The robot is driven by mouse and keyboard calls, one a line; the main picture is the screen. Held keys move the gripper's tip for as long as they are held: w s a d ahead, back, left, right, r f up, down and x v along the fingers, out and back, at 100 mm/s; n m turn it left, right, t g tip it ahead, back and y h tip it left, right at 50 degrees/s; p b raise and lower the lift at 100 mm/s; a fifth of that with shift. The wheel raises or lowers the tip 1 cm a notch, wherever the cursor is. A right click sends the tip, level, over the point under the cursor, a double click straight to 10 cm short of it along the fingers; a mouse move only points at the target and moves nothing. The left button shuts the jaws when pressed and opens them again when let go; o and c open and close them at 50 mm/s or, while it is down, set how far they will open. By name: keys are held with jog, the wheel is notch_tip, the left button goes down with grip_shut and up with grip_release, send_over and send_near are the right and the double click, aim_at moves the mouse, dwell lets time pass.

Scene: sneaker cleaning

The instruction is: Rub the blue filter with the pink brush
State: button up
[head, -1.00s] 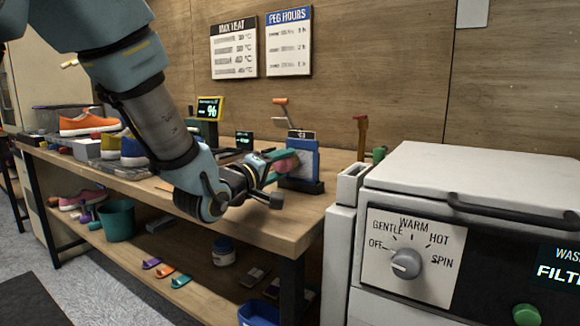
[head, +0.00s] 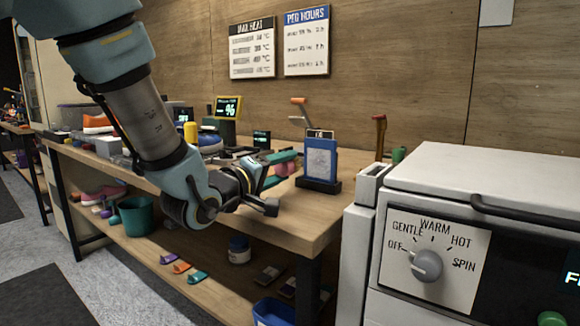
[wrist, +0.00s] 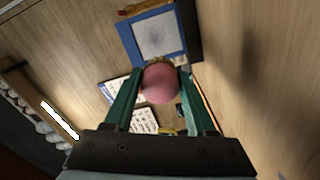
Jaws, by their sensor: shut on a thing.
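The blue filter (head: 320,160) stands upright in a dark base at the right end of the workbench, its grey mesh face framed in blue. In the wrist view the filter (wrist: 155,36) is at the top, just beyond my fingertips. My gripper (head: 283,168) is left of the filter, with its green fingers shut on the pink brush (wrist: 160,84). The brush shows as a rounded pink end between the fingers; most of it is hidden. In the head view there is a gap between the gripper and the filter.
A white washer (head: 480,215) with a dial stands right of the bench (head: 300,222). A small display (head: 228,107) and shoes stand farther left on the bench. A teal bucket (head: 136,216) and several sandals are on the lower shelf. Bare wood lies in front of the filter.

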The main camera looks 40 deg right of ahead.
jog(key=shift+s+a, duration=0.15)
jog(key=shift+a, duration=0.5)
jog(key=shift+a, duration=0.15)
jog(key=shift+v, duration=1.35)
